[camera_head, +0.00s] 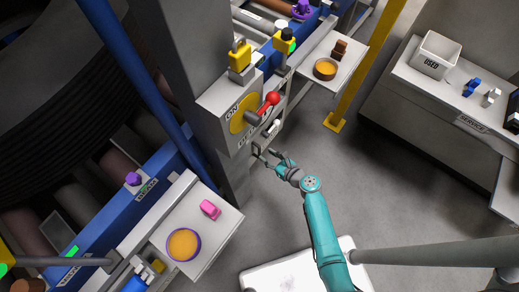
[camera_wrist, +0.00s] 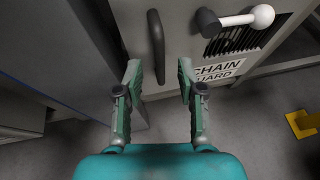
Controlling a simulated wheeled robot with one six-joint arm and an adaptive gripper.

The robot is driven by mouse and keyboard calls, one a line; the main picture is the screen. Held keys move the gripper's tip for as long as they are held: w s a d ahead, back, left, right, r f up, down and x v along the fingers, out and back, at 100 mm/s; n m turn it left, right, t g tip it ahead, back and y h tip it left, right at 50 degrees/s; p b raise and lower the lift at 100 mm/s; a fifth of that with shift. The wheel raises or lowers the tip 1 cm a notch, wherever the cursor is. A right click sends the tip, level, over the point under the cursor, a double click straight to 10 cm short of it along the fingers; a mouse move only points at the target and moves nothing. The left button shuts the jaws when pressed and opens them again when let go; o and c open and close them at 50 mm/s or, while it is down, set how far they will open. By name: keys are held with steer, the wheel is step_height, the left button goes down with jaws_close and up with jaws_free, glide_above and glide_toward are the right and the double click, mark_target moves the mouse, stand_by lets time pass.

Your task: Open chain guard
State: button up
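The chain guard (camera_wrist: 185,82) is a grey panel with a white label reading "CHAIN GUARD" (camera_wrist: 218,71) in the wrist view. A dark upright bar handle (camera_wrist: 156,42) stands on it, left of the label. My gripper (camera_wrist: 158,72) is open, one finger on each side of the handle's lower end in the picture. I cannot tell whether the fingers reach around the handle in depth, and I see no clear contact. In the head view my gripper (camera_head: 266,160) is at the lower front of the grey machine box; the guard is mostly hidden there.
A white-knobbed lever (camera_wrist: 262,16) sits above vent slots, right of the handle. A red-knobbed lever (camera_head: 272,98) is on the grey box above. A shelf with a wooden bowl (camera_head: 325,68) and a yellow post (camera_head: 362,68) stand right. A pink item (camera_head: 209,209) lies on the left shelf.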

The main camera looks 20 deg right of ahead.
mark_target(260, 151)
steer(key=shift+x, duration=3.05)
jaws_close()
